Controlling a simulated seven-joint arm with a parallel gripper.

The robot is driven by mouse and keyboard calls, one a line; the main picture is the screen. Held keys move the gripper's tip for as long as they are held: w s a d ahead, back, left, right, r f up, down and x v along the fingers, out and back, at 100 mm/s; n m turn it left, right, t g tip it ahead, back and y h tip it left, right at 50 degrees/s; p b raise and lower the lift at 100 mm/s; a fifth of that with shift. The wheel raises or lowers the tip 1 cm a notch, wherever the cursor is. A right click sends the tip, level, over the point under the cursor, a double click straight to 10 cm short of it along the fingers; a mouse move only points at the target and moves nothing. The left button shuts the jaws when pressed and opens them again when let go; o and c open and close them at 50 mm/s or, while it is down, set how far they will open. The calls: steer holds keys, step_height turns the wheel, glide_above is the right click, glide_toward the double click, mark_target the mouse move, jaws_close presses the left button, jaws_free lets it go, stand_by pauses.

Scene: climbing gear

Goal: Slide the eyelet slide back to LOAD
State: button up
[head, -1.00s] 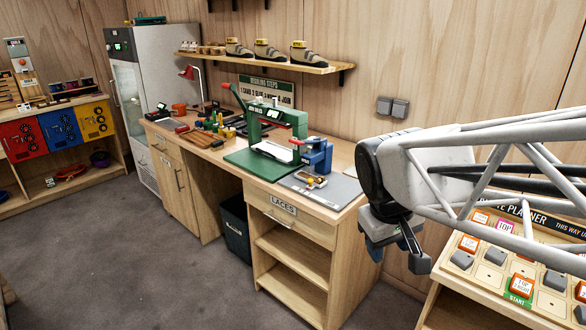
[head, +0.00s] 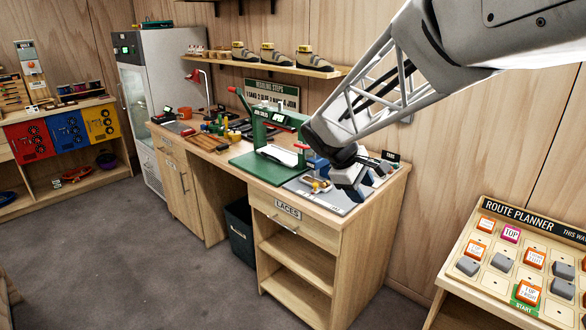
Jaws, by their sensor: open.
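A blue device (head: 316,163) stands at the right end of the workbench, partly hidden by my arm. A small part with yellow and pale pieces (head: 317,184) lies in front of it on a grey mat (head: 327,202). This may be the eyelet slide, but it is too small to tell, and I can read no LOAD mark. My gripper (head: 352,190) is open and empty. In the picture it is just right of the small part, over the grey mat, seemingly above it; I see no contact.
A green press (head: 262,168) stands left of the blue device. Tools crowd the left part of the workbench (head: 240,186). A shelf with shoes (head: 268,57) hangs above. A route planner board (head: 520,262) stands at the lower right. Floor in front is clear.

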steer(key=w+a+f+n+t+h, duration=0.1)
steer(key=w+a+f+n+h, duration=0.15)
steer(key=w, duration=0.75)
steer(key=w+a+f+n+h, duration=0.15)
steer(key=w+f+n, duration=0.25)
steer(key=w, duration=0.5)
steer(key=n+t+h, duration=0.2)
steer(key=n+t, duration=0.1)
steer(key=n, duration=0.4)
glide_toward(315, 184)
steer(key=shift+w+d+f+m, duration=0.25)
steer(key=shift+w+d+f, duration=0.05)
steer(key=shift+d+f, duration=0.1)
steer(key=shift+x, duration=3.9)
steer(key=shift+d+r, duration=0.1)
steer(key=shift+c, duration=0.4)
jaws_close()
